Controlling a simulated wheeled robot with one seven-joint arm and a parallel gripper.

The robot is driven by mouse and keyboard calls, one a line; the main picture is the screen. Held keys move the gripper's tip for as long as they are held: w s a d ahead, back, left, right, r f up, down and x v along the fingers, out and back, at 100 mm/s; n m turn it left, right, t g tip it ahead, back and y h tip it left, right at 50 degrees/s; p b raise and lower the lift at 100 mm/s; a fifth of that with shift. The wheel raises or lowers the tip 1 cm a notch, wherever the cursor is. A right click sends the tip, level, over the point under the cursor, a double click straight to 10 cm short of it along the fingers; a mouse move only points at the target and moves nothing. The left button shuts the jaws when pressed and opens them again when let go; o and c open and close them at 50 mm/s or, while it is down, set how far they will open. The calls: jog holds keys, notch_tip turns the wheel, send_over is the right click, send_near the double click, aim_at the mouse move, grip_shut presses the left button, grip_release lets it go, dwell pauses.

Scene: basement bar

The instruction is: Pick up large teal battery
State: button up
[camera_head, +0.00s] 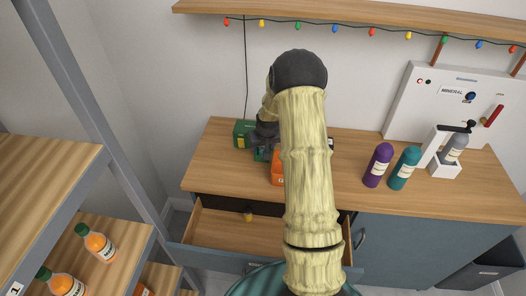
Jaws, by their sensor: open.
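My arm rises through the middle of the head view and bends down behind itself. My gripper (265,136) is the dark part left of the arm, low over the wooden counter and open; its fingertips are mostly hidden. A small green-teal thing (259,155) shows just below it, partly covered; I cannot tell whether it is the large teal battery. A green box-like thing (242,133) stands just left of the gripper. An orange thing (277,168) stands just below and to the right, partly hidden by my arm.
The counter (225,178) has purple (378,165) and teal (405,168) bottles and a white soda maker (443,165) at right. An open drawer (215,225) sticks out in front, a small dark-yellow thing (248,216) inside. Shelves with orange bottles (96,242) stand left.

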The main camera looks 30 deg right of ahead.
aim_at(263, 147)
jog(key=c, duration=1.1)
jog(key=shift+r, duration=0.1)
notch_tip(263, 147, up, 10)
jog(key=shift+f+b, duration=0.1)
jog(key=shift+b, duration=0.95)
jog(key=shift+a, duration=0.1)
